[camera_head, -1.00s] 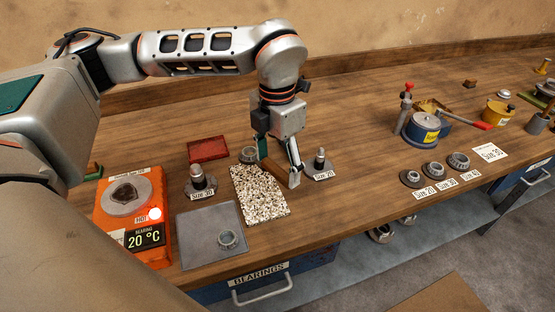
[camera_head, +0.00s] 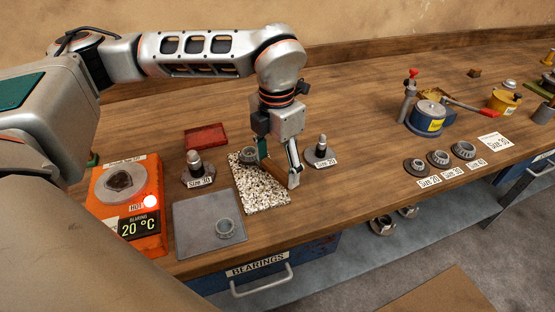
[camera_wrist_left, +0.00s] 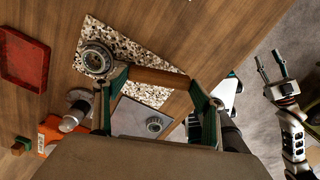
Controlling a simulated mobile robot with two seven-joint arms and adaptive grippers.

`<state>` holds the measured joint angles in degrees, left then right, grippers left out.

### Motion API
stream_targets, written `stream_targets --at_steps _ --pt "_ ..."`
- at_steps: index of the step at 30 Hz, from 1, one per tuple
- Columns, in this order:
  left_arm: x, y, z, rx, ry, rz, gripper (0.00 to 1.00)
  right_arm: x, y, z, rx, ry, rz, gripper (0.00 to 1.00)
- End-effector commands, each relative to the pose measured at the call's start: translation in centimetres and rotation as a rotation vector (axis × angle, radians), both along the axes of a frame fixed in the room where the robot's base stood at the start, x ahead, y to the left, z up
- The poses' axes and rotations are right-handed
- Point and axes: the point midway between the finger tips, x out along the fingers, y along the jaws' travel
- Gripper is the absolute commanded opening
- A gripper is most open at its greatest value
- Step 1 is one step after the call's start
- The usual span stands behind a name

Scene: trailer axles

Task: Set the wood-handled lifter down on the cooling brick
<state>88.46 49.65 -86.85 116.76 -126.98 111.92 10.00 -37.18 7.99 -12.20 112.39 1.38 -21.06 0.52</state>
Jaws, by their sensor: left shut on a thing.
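My left gripper (camera_head: 278,178) is shut on the wooden handle of the lifter (camera_head: 270,169). In the left wrist view the handle (camera_wrist_left: 158,77) lies crosswise between the fingertips. A grey metal ring (camera_wrist_left: 97,58) shows at the handle's far end, partly hidden by a finger. A speckled stone slab (camera_head: 262,200), which I take for the cooling brick, lies under the gripper. The ring shows over its far left end. I cannot tell whether it touches. My right gripper (camera_wrist_left: 270,65) shows only in the left wrist view, fingers apart and empty.
An orange heater (camera_head: 130,225) reading 20 °C stands left. A grey mat (camera_head: 195,240) carries a ring. Posts labelled Size 30 (camera_head: 195,170) and Size 20 (camera_head: 321,152) flank the slab. A red tray (camera_head: 206,136) lies behind.

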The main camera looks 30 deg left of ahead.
Motion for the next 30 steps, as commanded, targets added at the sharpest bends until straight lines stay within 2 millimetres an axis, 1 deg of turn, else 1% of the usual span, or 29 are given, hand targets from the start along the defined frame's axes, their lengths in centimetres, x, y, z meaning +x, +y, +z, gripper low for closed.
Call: stream_targets --at_steps 1,3,16,30 --pt "0.03 0.01 -0.39 0.0 -0.001 0.0 0.43 -0.07 0.0 -0.35 0.0 0.002 -0.001 0.4" --pt "0.04 0.0 -0.55 0.0 -0.001 0.0 0.43 -0.09 0.0 -0.45 0.001 0.002 0.0 0.4" --pt "0.05 0.0 -0.54 -0.001 -0.002 0.0 0.43 -0.07 -0.01 -0.4 0.0 0.002 -0.001 0.4" --pt "0.04 0.01 -1.18 -0.001 -0.002 0.0 0.43 -0.13 -0.02 -0.78 0.0 0.004 0.0 0.4"
